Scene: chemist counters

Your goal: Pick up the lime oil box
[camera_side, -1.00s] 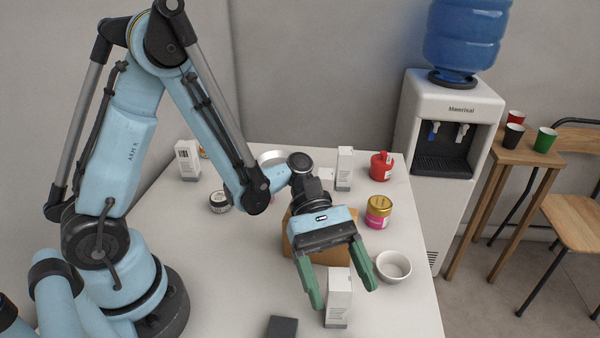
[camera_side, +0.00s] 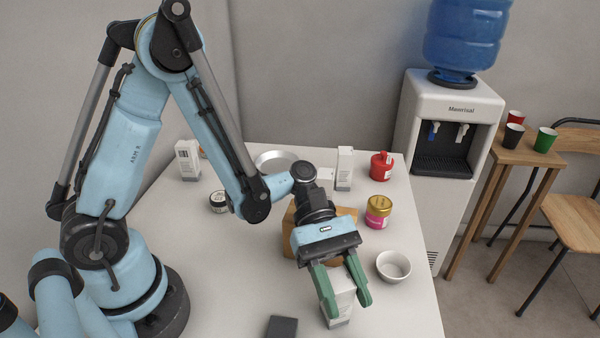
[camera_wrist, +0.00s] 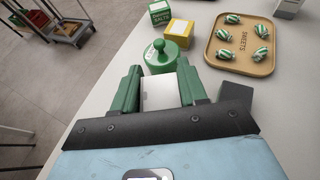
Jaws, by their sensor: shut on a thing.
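A white upright box (camera_side: 342,288) stands on the white table near the front edge; its label is too small to read, so I cannot tell whether it is the lime oil box. My gripper (camera_side: 348,309) reaches down over it with its green fingers on either side, shut on it. In the wrist view the box (camera_wrist: 160,92) shows pale between the two fingers (camera_wrist: 164,90). Other white boxes stand at the back left (camera_side: 187,160) and back middle (camera_side: 344,169).
A brown box (camera_side: 346,212) is just behind my gripper. A white bowl (camera_side: 393,266), a pink jar (camera_side: 378,212) and a red container (camera_side: 382,166) stand right. A dark block (camera_side: 282,327) lies front left. The wrist view shows a green canister (camera_wrist: 160,58) and a sweets tray (camera_wrist: 247,62).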

